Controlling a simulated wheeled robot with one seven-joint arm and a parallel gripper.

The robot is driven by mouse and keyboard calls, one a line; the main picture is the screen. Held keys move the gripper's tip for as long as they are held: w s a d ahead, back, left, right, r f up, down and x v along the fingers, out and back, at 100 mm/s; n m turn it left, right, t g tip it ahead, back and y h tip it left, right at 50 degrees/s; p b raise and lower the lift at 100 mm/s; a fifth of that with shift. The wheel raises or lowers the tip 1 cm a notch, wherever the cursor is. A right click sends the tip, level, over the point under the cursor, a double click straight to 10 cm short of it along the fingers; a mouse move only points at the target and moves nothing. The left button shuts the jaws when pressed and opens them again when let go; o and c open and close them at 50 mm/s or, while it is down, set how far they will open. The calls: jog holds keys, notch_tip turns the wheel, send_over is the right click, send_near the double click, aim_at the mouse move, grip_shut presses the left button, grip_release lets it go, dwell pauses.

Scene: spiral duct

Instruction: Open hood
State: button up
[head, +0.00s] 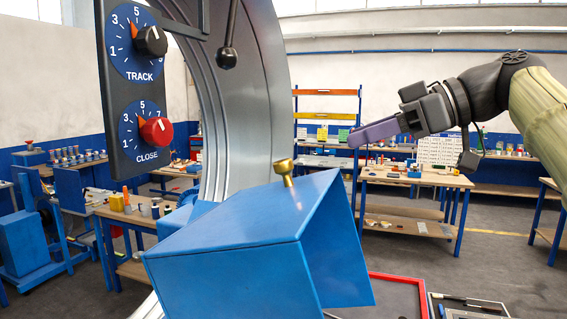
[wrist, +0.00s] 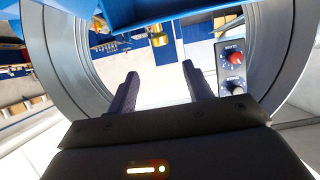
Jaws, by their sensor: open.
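The blue hood (head: 225,235) stands in the lower middle of the head view. It is a box-like cover with a sloped top, and its right side shows a hollow inside. A brass knob (head: 284,170) stands up from its top edge. My gripper (head: 358,134) is in the air to the right of and above the knob, apart from it, with its fingers pointing left. In the wrist view my gripper (wrist: 159,74) is open and empty. The brass knob (wrist: 158,37) shows beyond the gap between the fingers, beside the blue hood (wrist: 190,8) at the top edge.
A large grey metal ring (head: 250,90) rises behind the hood. A dark control panel (head: 135,85) with a black and a red dial hangs at the left. A black ball-ended lever (head: 228,58) hangs near the ring. Workbenches (head: 415,178) stand farther back. Open air lies between gripper and hood.

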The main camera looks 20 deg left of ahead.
aim_at(283, 163)
jog(key=p+x, duration=0.3)
jog(key=x, duration=1.1)
jog(key=shift+a+f+p, duration=0.2)
jog(key=shift+a+p, duration=0.1)
jog(key=shift+p, duration=0.1)
grip_shut()
